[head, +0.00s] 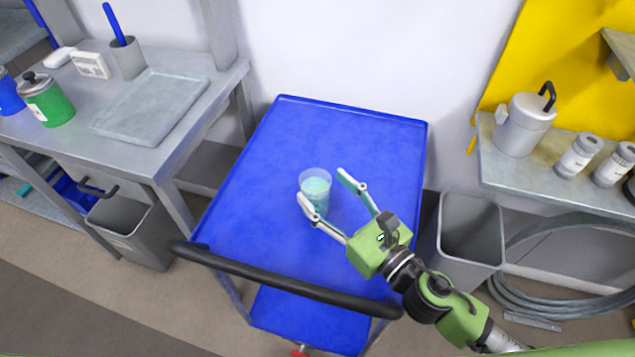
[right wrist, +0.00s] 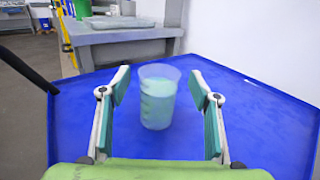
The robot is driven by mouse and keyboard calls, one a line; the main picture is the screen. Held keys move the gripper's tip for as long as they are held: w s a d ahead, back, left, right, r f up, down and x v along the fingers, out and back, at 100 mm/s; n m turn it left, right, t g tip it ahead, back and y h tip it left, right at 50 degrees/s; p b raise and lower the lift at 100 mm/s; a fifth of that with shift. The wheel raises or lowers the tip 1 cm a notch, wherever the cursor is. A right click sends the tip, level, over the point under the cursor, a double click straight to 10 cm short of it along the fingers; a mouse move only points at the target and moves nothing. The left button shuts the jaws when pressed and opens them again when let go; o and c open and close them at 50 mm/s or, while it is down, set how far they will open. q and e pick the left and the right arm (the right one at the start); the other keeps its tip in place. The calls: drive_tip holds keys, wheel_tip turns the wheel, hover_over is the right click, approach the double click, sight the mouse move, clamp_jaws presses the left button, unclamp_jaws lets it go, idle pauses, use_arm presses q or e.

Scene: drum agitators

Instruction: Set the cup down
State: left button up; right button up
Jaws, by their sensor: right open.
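The cup (head: 316,184) is clear with pale green contents and stands upright on the blue cart top (head: 310,125). My right gripper (head: 326,194) is open, with its fingers spread on either side of the cup's near side. In the right wrist view the cup (right wrist: 158,97) stands between and slightly beyond the open fingertips of the gripper (right wrist: 160,88), with a visible gap to each finger. My left gripper is not in view.
The cart's black handle (head: 290,282) runs along its near edge. A grey bench (head: 180,135) with a tray (head: 150,104) is at left. A grey bin (head: 470,240) and a shelf with jars (head: 578,157) are at right. The cart top around the cup is clear.

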drive_tip(key=v, duration=0.2)
drive_tip(key=shift+s+d+f+b, duration=0.1)
drive_tip(key=shift+s+f+b, duration=0.05)
drive_tip(key=shift+s+b, duration=0.15)
drive_tip(key=shift+s+d+r, duration=0.2)
drive_tip(key=shift+s+d, duration=0.15)
drive_tip(key=shift+s, duration=0.1)
